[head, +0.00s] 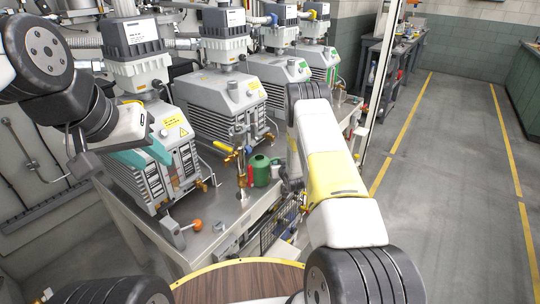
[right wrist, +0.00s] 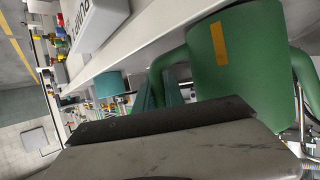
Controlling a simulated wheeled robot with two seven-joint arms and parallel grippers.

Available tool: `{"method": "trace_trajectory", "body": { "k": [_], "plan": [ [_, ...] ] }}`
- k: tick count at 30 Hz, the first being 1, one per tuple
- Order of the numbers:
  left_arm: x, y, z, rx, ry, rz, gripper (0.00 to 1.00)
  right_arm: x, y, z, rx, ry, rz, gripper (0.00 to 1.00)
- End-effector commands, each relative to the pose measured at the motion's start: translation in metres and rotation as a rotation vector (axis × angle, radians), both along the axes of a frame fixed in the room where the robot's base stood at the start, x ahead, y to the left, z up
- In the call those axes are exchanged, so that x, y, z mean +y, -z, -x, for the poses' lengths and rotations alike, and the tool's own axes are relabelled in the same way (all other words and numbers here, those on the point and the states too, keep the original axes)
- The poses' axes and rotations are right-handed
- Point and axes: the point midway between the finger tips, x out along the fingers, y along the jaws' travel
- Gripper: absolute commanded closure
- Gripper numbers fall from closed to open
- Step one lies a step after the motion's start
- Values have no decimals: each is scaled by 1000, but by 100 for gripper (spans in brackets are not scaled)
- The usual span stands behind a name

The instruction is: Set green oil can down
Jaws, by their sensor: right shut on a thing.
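The green oil can (head: 261,172) appears over the front of the grey bench, just left of my right arm. In the right wrist view, the can (right wrist: 250,50) is large and close, with green tubular parts on either side and an orange-yellow label. My right gripper (right wrist: 165,95) is shut on the can's handle; the wrist housing hides part of its grip. I cannot tell whether the can's base touches the bench. My left gripper (head: 148,153), with teal fingers spread apart and empty, hangs in front of the nearest pump (head: 165,145).
Several grey vacuum pumps line the bench (head: 225,222), including a second pump (head: 218,100). A brass valve fitting (head: 241,165) stands left of the can. An orange-knobbed part (head: 197,225) is near the front edge. A wooden round top (head: 240,282) is in front. The floor at right is open.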

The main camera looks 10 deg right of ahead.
Motion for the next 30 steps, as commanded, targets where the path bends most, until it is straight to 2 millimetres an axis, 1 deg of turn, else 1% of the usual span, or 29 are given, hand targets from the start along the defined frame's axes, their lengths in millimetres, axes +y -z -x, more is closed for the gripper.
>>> {"method": "trace_trajectory", "body": {
  "k": [15, 16, 19, 30],
  "plan": [
    [0, 0, 0, 0, 0, 0, 64, 0, 5, -1, -2, 0, -1, 100],
    [0, 0, 0, 0, 0, 0, 64, 0, 4, -1, -3, 0, -1, 81],
    [0, 0, 0, 0, 0, 0, 64, 0, 5, -1, -2, 0, 0, 61],
    [0, 0, 0, 0, 0, 0, 64, 0, 6, 0, 2, 0, 0, 61]
  ]
}}
